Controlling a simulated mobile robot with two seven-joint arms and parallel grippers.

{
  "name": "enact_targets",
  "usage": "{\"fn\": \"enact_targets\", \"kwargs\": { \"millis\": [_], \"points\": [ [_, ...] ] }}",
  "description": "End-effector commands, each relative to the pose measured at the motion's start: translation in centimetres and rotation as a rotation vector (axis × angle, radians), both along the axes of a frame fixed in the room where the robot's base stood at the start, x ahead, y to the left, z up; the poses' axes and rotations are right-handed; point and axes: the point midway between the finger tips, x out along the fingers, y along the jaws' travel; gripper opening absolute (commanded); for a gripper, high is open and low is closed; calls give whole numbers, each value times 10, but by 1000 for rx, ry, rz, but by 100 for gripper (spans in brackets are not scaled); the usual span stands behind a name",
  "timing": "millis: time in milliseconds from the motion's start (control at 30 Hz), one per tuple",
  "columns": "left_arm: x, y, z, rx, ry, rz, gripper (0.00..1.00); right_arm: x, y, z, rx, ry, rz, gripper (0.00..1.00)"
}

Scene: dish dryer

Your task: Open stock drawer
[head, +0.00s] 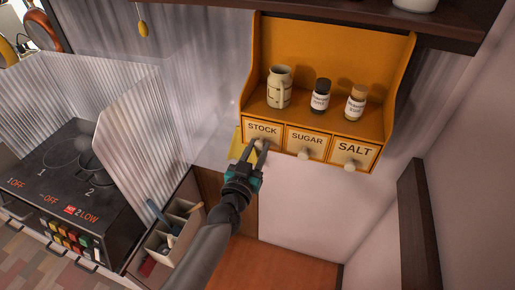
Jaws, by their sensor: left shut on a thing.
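The stock drawer (263,130) is the leftmost of three small drawers in the yellow wall shelf, with a pale front labelled STOCK. Its front looks about level with the drawers beside it, so I see no clear gap. My left gripper (261,149) reaches up from below and is shut on the knob at the bottom of the stock drawer's front. The fingers mostly hide this knob. My right gripper is not in view.
The sugar drawer (306,139) and salt drawer (354,152) are to the right. Several jars, including a beige one (279,87), stand above on the yellow shelf (391,73). A stove (65,165) with ribbed screens is at left. A utensil box (155,243) is below.

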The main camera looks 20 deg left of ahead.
Motion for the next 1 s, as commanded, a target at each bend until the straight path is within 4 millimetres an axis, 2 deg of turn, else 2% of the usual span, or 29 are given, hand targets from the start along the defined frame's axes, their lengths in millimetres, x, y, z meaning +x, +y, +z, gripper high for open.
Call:
{"fn": "enact_targets", "kwargs": {
  "millis": [33, 100, 1000],
  "points": [
    [0, 0, 0, 0, 0, 0, 7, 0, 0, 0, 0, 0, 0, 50],
    [0, 0, 0, 0, 0, 0, 0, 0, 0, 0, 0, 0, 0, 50],
    [0, 0, 0, 1, 0, 0, 0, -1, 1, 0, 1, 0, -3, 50]
  ]
}}
